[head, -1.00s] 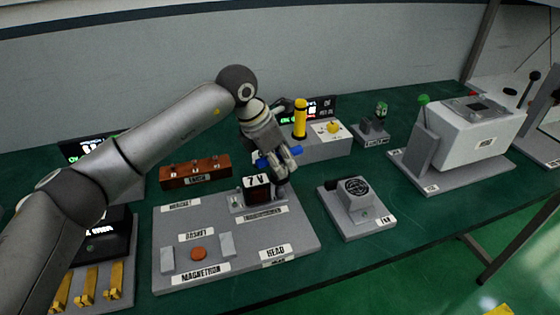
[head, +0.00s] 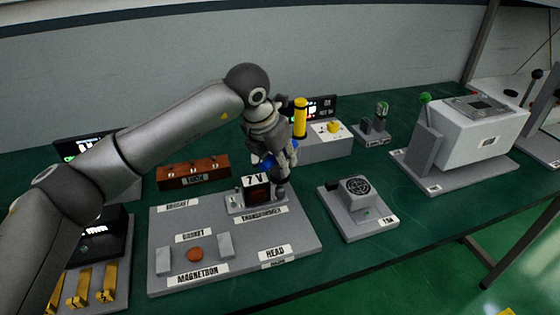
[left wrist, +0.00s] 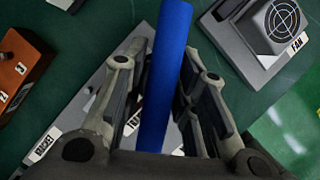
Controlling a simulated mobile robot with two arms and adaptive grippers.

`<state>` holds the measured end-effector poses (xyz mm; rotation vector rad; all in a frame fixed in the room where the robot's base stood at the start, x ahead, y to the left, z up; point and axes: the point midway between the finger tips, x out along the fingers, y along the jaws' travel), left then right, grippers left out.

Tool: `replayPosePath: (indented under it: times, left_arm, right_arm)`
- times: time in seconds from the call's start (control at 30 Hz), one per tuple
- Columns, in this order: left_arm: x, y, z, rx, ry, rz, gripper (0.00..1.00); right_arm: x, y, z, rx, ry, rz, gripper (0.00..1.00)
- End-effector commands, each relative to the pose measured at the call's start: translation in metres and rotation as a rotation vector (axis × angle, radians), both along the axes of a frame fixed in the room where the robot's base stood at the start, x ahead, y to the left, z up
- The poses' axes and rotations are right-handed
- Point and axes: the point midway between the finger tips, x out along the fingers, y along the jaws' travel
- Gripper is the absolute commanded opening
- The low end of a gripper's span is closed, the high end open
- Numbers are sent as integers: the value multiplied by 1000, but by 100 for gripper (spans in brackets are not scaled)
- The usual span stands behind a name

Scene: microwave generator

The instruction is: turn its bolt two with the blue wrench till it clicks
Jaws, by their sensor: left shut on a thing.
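The blue wrench (head: 267,163) is held in my left gripper (head: 282,168), above the back right of the transformer block (head: 258,191) marked "7 V". In the left wrist view the blue wrench (left wrist: 168,75) runs as a long bar between the two fingers of the left gripper (left wrist: 165,95), which are shut on it. The wrench's working end is hidden, and I cannot tell whether it touches a bolt. Bolt two cannot be made out; the gripper covers the transformer's right side. My right gripper is not in view.
The transformer stands on a grey board (head: 232,262) with labelled places. A fan unit (head: 356,196) stands to the right, a brown fuse block (head: 194,171) to the left. A yellow cylinder (head: 300,118) rises behind the gripper, and a white machine (head: 475,130) stands further right.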

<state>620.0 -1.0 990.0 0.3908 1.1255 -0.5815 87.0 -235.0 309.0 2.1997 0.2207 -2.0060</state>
Motion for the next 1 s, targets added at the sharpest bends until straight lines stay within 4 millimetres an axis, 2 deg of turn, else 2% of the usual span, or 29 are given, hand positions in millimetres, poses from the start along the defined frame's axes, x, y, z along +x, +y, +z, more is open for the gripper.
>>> replayPosePath:
  times: [0.23, 0.7, 1.0]
  left_arm:
    - [0, 0, -1, 2, -1, 20, 0]
    - [0, 0, -2, 1, -1, 333, 0]
    - [0, 1, 0, 0, -1, 401, 0]
  right_arm:
    - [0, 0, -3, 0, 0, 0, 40]
    - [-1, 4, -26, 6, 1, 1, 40]
    - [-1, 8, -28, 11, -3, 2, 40]
